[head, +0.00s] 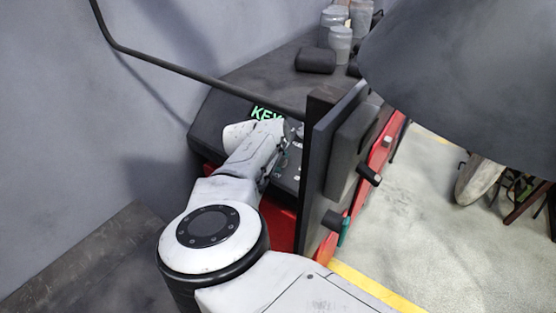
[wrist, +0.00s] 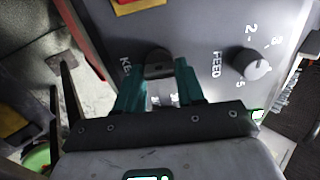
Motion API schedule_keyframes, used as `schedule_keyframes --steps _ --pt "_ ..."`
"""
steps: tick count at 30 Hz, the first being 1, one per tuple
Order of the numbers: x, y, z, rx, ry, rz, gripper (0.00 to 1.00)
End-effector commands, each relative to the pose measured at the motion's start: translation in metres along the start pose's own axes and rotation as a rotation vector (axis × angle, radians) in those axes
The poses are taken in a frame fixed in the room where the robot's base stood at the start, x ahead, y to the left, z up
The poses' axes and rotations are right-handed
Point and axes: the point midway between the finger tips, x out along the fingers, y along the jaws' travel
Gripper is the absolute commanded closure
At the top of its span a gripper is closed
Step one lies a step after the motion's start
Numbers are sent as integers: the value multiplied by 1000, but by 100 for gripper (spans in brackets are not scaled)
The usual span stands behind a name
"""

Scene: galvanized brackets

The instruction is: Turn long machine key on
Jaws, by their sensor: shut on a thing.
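The key (wrist: 158,65) is a small dark grey knob on the grey machine panel (wrist: 200,22), beside white lettering that starts with KE. My gripper (wrist: 160,76) has its two teal fingers on either side of the key and is shut on it. The fingers partly cover the key and the markings below it. In the head view my gripper (head: 281,163) is at the dark panel, mostly hidden by my own wrist. Green KEY lettering (head: 267,114) shows just beyond it. I cannot tell which way the key points.
A FEED dial (wrist: 252,65) with numbers sits to the right of the key. In the head view a dark upright panel (head: 322,165) stands close to the right of my arm. A bent black bar (head: 170,66) crosses behind. Grey cups (head: 340,42) stand on the machine top.

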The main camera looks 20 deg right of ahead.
Motion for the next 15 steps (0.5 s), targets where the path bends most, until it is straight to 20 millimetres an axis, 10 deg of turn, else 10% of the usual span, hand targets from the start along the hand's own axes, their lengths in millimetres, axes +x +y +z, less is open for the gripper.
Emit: schedule_keyframes --steps 15 --pt "1 2 0 379 1 1 92"
